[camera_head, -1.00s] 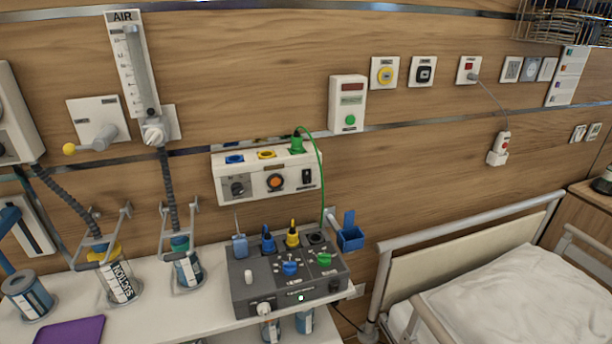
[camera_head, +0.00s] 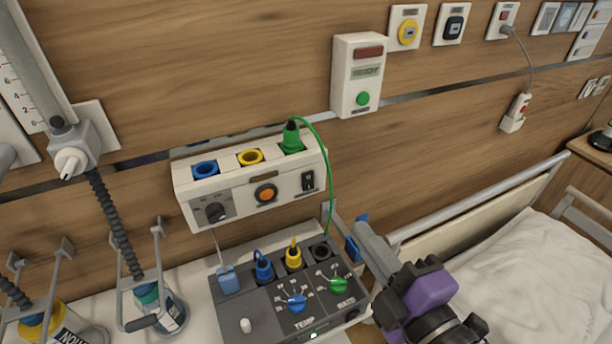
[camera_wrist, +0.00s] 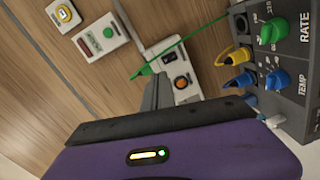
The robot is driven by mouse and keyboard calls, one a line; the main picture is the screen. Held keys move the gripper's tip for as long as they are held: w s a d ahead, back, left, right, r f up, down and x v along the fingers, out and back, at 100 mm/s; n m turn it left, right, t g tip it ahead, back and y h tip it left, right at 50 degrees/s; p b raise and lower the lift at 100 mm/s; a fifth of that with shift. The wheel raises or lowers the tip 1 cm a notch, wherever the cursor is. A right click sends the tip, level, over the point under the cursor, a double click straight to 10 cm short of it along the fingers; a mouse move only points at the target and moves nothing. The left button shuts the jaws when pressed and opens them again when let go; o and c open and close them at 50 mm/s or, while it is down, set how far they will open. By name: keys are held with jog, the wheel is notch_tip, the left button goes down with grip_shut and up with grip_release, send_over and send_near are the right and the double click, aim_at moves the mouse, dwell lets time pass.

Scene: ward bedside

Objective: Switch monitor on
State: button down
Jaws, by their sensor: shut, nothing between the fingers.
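A white wall unit (camera_head: 240,190) carries blue, yellow and green sockets on top. Its front has a grey knob (camera_head: 216,212), an orange round button (camera_head: 265,194) and a black rocker switch (camera_head: 308,181). A green plug (camera_head: 291,138) with a green cable sits in its right socket. Below it stands a dark grey box (camera_head: 270,305) with coloured plugs and dials and a small lit green light. My gripper (camera_head: 364,236) is shut and empty, right of both. The wrist view shows its grey fingers (camera_wrist: 155,88) in front of the white unit (camera_wrist: 190,92), partly hiding it; contact cannot be told.
A white wall box (camera_head: 357,75) with a green button hangs above right. The bed (camera_head: 530,260) lies at right. Suction jars (camera_head: 155,308) and hoses stand at left. The green cable hangs between the wall unit and my gripper.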

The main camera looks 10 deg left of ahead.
jog(key=shift+s+a+f+n+g, duration=0.1)
jog(key=shift+a+f+n+g, duration=0.2)
jog(key=shift+f+n, duration=0.35)
jog(key=shift+s+a+f+n+g, duration=0.15)
jog(key=shift+f+n+g, duration=0.2)
jog(key=shift+n, duration=0.6)
jog(key=shift+w, duration=0.1)
jog(key=p, duration=0.3)
send_near(309, 189)
jog(key=x, duration=0.5)
jog(key=shift+w+a+r, duration=0.15)
jog(key=shift+a+r, duration=0.1)
jog(key=shift+w+a+f, duration=0.2)
jog(key=shift+w+a, duration=0.1)
jog(key=shift+w, duration=0.3)
jog(key=shift+f, duration=0.15)
